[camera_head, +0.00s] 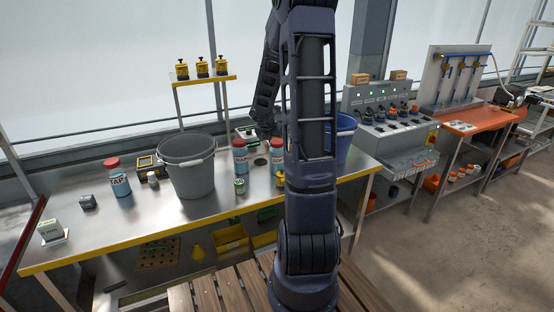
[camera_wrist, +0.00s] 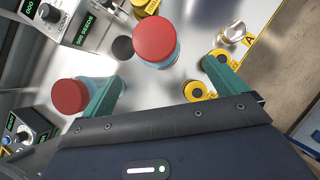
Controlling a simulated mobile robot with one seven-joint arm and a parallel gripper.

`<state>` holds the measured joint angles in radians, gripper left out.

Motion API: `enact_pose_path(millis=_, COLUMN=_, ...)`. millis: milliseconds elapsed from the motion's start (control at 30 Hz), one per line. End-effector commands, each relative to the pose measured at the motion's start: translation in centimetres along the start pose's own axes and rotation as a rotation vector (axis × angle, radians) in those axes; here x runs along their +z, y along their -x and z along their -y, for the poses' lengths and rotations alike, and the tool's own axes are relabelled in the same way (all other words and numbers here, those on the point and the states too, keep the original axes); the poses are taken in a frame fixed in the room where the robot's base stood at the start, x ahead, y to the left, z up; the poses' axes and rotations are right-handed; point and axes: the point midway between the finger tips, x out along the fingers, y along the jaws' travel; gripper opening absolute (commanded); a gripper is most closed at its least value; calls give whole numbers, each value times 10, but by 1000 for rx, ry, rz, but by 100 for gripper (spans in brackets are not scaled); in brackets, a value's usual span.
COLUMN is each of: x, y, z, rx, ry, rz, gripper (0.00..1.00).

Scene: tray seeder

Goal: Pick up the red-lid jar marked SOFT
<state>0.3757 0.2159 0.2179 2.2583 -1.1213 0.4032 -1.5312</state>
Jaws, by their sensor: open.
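Three jars with red lids stand on the steel bench in the head view: one at the left (camera_head: 119,184), one in the middle (camera_head: 240,157), and one partly behind my arm (camera_head: 276,157). The left label seems to read TAP; I cannot make out SOFT on any jar. In the wrist view my gripper (camera_wrist: 163,86) is open and empty, with teal fingers spread. One red-lid jar (camera_wrist: 155,39) lies ahead of the gap between the fingers, seen from above. Another (camera_wrist: 69,96) is beside the left finger, outside the gap. My gripper is not clearly visible in the head view.
A grey bucket (camera_head: 186,168) stands left of the middle jar, and a blue bucket (camera_head: 346,132) right of my arm. A small green tin (camera_head: 240,186) is in front of the middle jar. Yellow-topped items (camera_wrist: 196,91) lie near the right finger.

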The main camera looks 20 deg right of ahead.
Motion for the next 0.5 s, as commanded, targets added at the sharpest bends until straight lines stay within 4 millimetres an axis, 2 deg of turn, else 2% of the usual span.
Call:
enact_pose_path(millis=300, x=0, y=-37, z=0, rx=-1, ry=6, rz=-3, gripper=97)
enact_pose_path(millis=500, x=0, y=-53, z=0, rx=-1, ry=4, rz=-1, gripper=97)
